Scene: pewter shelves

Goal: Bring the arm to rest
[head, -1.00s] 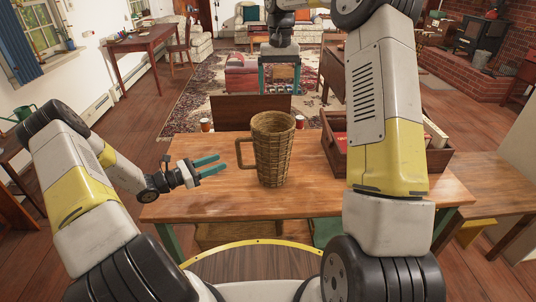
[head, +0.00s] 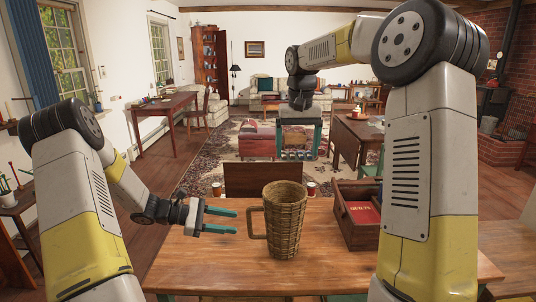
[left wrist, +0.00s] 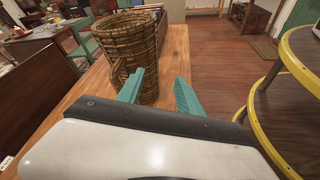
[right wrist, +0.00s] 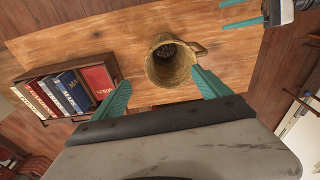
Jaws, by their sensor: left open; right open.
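My left gripper (head: 220,220) is open and empty, just left of the wicker mug's handle in the head view; its teal fingers also show in the left wrist view (left wrist: 158,90). My right gripper (head: 298,150) is raised high above and beyond the table, fingers pointing down. In the right wrist view it is open (right wrist: 160,90), with nothing between its fingers but the view of the table below. The wicker mug (head: 285,220) stands upright on the wooden table (head: 215,270).
A wooden box (head: 350,228) with several books stands right of the mug. The front left of the tabletop is clear.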

